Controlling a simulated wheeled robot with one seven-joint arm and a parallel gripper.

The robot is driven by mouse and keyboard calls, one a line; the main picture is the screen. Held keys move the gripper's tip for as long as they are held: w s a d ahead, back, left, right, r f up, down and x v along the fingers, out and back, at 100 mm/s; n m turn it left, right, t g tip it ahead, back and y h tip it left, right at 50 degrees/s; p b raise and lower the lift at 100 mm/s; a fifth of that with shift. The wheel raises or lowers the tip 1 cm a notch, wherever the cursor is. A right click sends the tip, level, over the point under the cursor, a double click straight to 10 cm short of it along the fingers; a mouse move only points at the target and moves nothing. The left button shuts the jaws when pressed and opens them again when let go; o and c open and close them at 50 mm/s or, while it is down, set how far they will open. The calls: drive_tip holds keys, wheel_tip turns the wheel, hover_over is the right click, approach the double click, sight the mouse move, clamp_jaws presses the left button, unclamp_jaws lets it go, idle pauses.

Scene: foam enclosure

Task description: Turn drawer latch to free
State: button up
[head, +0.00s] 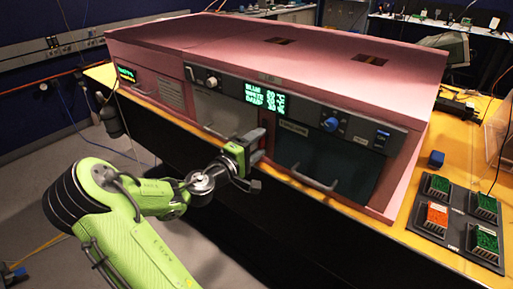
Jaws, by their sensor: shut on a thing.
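The pink foam enclosure (230,45) stands on the table, with a row of fronts facing me. My gripper (257,152) is at the front, between the grey left front (225,108) and the dark right front (325,155). It is shut on a small red part (263,139) there, which looks like the drawer latch. The gripper hides most of this part, so its turn angle cannot be told. Both fronts look closed. The grey front has a bar handle (214,131), and the dark front has another (313,180).
Above the fronts are a green-text display (265,98) and a blue knob (330,124). Open floor lies left.

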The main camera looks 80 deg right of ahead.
drive_tip(key=shift+f, duration=0.1)
idle(0.3)
drive_tip(key=o, duration=1.1)
drive_tip(key=shift+c, duration=0.2)
drive_tip(key=p+v, duration=0.1)
drive_tip(key=v, duration=1.5)
drive_tip(key=shift+p, duration=0.4)
drive_tip(key=shift+d, duration=0.1)
